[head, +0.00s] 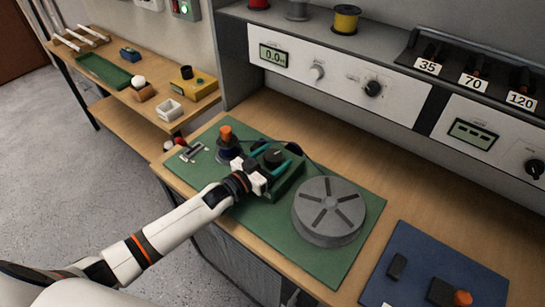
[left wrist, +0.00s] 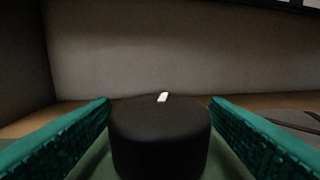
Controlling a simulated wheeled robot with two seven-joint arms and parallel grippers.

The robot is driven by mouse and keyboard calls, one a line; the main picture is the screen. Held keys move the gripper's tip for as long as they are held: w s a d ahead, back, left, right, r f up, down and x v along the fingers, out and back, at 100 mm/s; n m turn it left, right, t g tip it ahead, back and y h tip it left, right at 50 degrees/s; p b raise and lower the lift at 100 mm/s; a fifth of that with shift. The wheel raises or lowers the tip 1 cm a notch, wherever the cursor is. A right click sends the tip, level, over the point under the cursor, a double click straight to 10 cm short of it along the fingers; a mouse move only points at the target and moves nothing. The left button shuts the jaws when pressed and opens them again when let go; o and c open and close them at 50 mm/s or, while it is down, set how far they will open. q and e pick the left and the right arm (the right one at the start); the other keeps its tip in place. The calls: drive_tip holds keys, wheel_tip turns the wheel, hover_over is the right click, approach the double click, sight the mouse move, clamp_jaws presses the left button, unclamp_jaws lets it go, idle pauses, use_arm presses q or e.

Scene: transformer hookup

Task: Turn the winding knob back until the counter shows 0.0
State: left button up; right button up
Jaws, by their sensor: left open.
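A black round knob (head: 273,156) with a white pointer mark sits on a green box on the green mat. In the left wrist view the knob (left wrist: 160,135) stands between my two green fingers, its white mark on top near the far edge. My left gripper (head: 276,160) is open, with one finger on each side of the knob; I cannot tell whether they touch it. A small display (head: 273,55) on the left white panel seems to read 0.0. Another display (head: 472,134) on the right panel is too small to read. My right gripper is not in view.
A grey slotted disc (head: 328,211) lies right of the knob on the green mat (head: 300,250). An orange-topped post (head: 227,135) stands at left. A blue mat (head: 425,262) with small parts lies at front right. A side shelf (head: 105,75) holds trays and small boxes.

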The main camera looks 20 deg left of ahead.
use_arm(q)
drive_tip(key=shift+c, duration=0.2)
drive_tip(key=c, duration=0.9)
drive_tip(key=shift+d+r+n+t+y+p, duration=0.15)
drive_tip(key=shift+n+t+y+p, duration=0.25)
drive_tip(key=shift+n+y+p, duration=0.25)
drive_tip(key=shift+c, duration=0.2)
drive_tip(key=shift+n+t+y+p, duration=0.4)
drive_tip(key=shift+n+y+p, duration=0.3)
drive_tip(key=shift+y, duration=0.55)
drive_tip(key=shift+n+y, duration=0.35)
drive_tip(key=shift+y, duration=0.25)
drive_tip(key=o, duration=1)
